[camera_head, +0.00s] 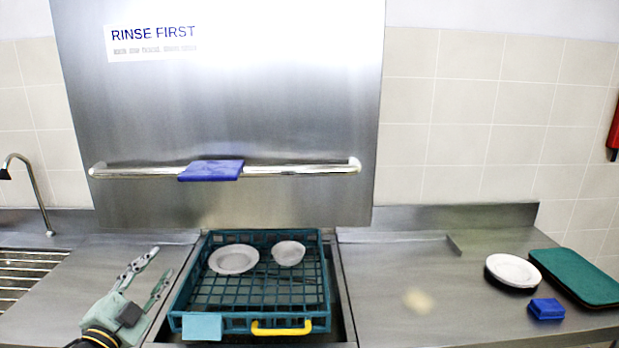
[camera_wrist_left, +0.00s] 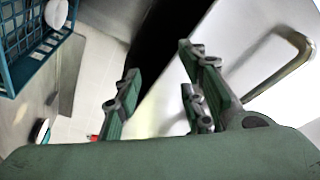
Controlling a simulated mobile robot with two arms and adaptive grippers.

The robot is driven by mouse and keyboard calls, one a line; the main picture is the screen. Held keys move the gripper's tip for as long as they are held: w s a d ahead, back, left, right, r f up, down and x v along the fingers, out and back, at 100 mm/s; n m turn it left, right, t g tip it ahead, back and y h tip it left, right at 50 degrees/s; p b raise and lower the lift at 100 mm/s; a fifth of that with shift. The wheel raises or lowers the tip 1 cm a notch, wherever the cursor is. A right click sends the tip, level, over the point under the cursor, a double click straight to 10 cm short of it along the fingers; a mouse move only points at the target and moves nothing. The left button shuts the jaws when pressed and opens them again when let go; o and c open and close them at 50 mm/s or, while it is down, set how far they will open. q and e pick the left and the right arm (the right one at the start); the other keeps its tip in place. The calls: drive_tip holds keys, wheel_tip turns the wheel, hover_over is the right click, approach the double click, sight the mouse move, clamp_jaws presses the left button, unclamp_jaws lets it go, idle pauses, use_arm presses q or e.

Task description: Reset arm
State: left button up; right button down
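My left gripper (camera_head: 152,272) is at the lower left in the head view, above the steel counter just left of the teal dish rack. Its two fingers are spread apart with nothing between them. The fingers also show in the left wrist view (camera_wrist_left: 160,85), apart and empty, with the hood and its bar behind them. My right gripper is not in view in either picture.
The teal rack (camera_head: 250,291) with a yellow handle holds a plate (camera_head: 234,259) and a bowl (camera_head: 288,253). A steel hood with a bar (camera_head: 300,170) rises behind it. At right are a plate (camera_head: 513,270), a blue block (camera_head: 546,309) and a green tray (camera_head: 580,277).

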use_arm(q)
drive_tip(key=s+d+f+n+g+y, duration=0.2)
drive_tip(key=s+d+f+n+g, duration=0.15)
drive_tip(key=s+f, duration=0.55)
drive_tip(key=s+d+f+n+g+y, duration=0.2)
drive_tip(key=s+f+n+g+y, duration=0.25)
drive_tip(key=f, duration=0.65)
drive_tip(key=s+d+f+n+g+h, duration=0.1)
drive_tip(key=s+d+f+g, duration=0.2)
drive_tip(key=s, duration=0.5)
drive_tip(key=s+d+f+n+g+h, duration=0.1)
drive_tip(key=s+d+f+g, duration=0.15)
drive_tip(key=s, duration=0.65)
drive_tip(key=s+d+f+n+g+h, duration=0.1)
drive_tip(key=s+d+f+g+h, duration=0.15)
drive_tip(key=s, duration=0.55)
wheel_tip(320, 180, down, 32)
drive_tip(key=s+g+y+b, duration=0.1)
drive_tip(key=s+g+b, duration=0.1)
drive_tip(key=b, duration=0.4)
drive_tip(key=s+a+f+b, duration=0.3)
drive_tip(key=s+f+b, duration=0.1)
drive_tip(key=s+f, duration=1.2)
wheel_tip(320, 180, down, 4)
drive_tip(key=shift+s+a+r+m+g, duration=0.1)
drive_tip(key=shift+s+a+m+g, duration=0.05)
drive_tip(key=shift+s+m+g, duration=0.2)
